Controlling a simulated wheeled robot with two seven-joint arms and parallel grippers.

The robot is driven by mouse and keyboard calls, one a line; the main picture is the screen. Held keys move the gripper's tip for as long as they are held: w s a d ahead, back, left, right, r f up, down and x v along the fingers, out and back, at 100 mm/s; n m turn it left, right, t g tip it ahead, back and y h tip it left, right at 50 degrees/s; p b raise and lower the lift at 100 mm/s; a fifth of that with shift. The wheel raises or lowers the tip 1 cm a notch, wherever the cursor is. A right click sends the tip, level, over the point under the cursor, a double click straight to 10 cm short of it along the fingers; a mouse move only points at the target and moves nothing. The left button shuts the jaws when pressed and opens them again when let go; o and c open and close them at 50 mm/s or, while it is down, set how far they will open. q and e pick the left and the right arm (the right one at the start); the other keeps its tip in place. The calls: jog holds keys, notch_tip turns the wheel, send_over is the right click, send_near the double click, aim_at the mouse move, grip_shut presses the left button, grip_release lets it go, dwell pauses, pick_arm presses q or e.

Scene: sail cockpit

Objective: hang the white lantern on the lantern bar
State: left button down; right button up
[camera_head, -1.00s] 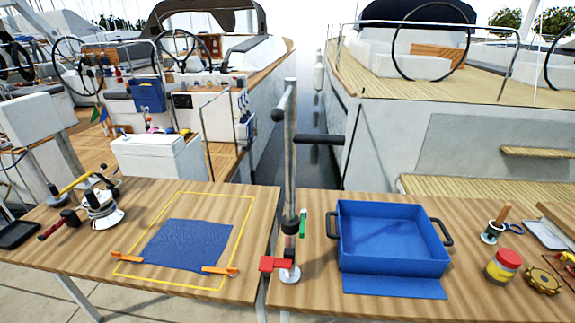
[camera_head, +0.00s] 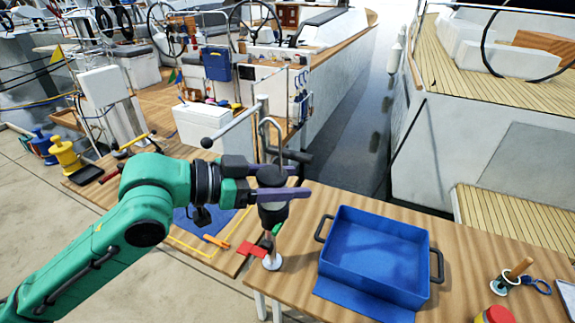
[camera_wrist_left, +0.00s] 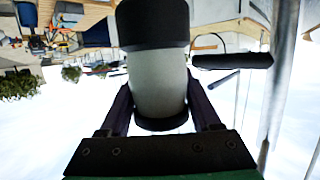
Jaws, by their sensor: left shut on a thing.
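The lantern (camera_head: 272,212) is upright between the fingers of my left gripper (camera_head: 290,182), which is shut on it. In the left wrist view its pale body (camera_wrist_left: 158,85) has a black cap at each end. A thin wire loop (camera_head: 269,122) rises above the lantern in the head view. A post beside it carries a silver bar (camera_head: 232,127) with a ball end and a dark bar (camera_head: 292,156); the dark bar also shows in the left wrist view (camera_wrist_left: 232,61). I cannot tell which is the lantern bar or whether the loop touches either. My right gripper is out of view.
A blue tray (camera_head: 325,255) with black handles stands on the table to the right. A red clamp (camera_head: 252,249) sits at the post's foot. A blue cloth and orange clips lie partly hidden behind my arm. A white box (camera_head: 203,127) stands beyond.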

aim_at(259, 173)
pick_arm(q)
jog(key=shift+s+d+r, duration=0.2)
jog(key=shift+s+r, duration=0.2)
jog(key=shift+s, duration=0.05)
jog(key=a, duration=0.1)
jog(key=w+a+b, duration=0.1)
jog(key=a+b, duration=0.1)
jog(key=shift+w+a+f, duration=0.2)
jog(key=shift+w+a, duration=0.05)
jog(key=shift+w, duration=0.1)
jog(key=shift+w+a+r+b, duration=0.1)
jog(key=shift+w+a+b, duration=0.1)
jog(key=shift+a, duration=0.3)
jog(key=shift+w+a+b, duration=0.15)
jog(key=shift+a, duration=0.35)
jog(key=a+f+b, duration=0.1)
jog(key=w+a+f+b, duration=0.1)
jog(key=b, duration=0.1)
jog(key=shift+a+f, duration=0.2)
jog(key=shift+f, duration=0.2)
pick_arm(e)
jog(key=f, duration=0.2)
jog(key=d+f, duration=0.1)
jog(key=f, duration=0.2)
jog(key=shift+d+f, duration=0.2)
